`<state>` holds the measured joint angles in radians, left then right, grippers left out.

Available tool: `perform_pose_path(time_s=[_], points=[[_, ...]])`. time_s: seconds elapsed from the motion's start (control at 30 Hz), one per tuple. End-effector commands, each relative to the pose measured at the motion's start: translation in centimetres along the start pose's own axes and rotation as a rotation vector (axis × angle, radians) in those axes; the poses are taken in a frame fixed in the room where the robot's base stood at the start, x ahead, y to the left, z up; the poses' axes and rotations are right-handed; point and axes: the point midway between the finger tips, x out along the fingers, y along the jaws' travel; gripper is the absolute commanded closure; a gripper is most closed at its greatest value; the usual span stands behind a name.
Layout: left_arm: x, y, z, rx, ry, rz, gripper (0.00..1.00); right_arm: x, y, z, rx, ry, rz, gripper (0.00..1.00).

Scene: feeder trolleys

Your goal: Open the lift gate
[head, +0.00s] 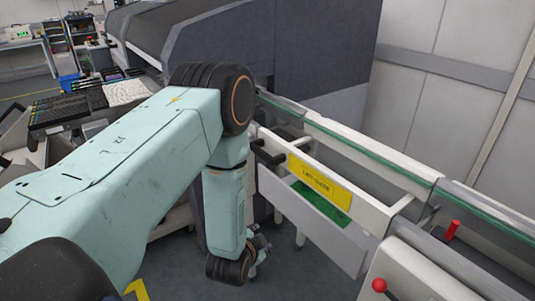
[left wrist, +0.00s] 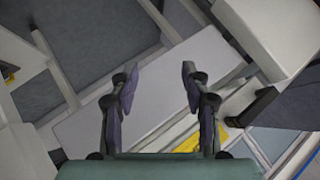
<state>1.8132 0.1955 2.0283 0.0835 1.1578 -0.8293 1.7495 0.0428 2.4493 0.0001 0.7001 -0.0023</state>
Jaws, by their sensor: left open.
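The lift gate (head: 372,203) is a white section of the conveyor line with a yellow label (head: 319,182). A black handle (head: 268,150) sticks out near the gate's left end. In the left wrist view, part of the yellow label (left wrist: 211,138) shows behind my right finger, and a black bar that looks like the handle (left wrist: 252,108) lies to the right of the fingers. My right gripper is not in view.
A red ball knob (head: 379,285) and a red peg (head: 452,230) are on the line at the right. A green board (head: 322,195) shows below the label. A large grey machine (head: 270,45) stands behind. Trays (head: 68,110) lie at the left.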

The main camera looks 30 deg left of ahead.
Motion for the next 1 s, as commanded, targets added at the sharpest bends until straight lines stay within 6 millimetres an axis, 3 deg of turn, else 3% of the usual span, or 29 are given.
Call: perform_pose_path(time_s=[0.03, 0.2, 0.4, 0.67, 1.0], points=[[1.0, -2.3, -1.4, 0.07, 0.045, -0.075, 0.53, 0.0, 0.0, 0.0, 0.0, 0.0, 0.0, 1.0], [2.5, -9.6, -5.7, 0.361, 0.133, -0.346, 0.53, 0.0, 0.0, 0.0, -0.001, 0.0, 0.0, 1.0], [2.3, -14.9, -8.8, 0.618, 0.13, -0.581, 0.53, 0.0, 0.0, 0.0, -0.001, 0.0, 0.0, 1.0], [2.7, -16.9, -9.9, 0.705, 0.114, -0.66, 0.53, 0.2, 0.0, 0.0, 0.0, 0.0, 0.0, 1.0], [6.8, -19.4, -11.5, 0.704, 0.115, -0.657, 0.53, 1.0, 0.0, 0.0, -0.001, 0.0, 0.0, 1.0]])
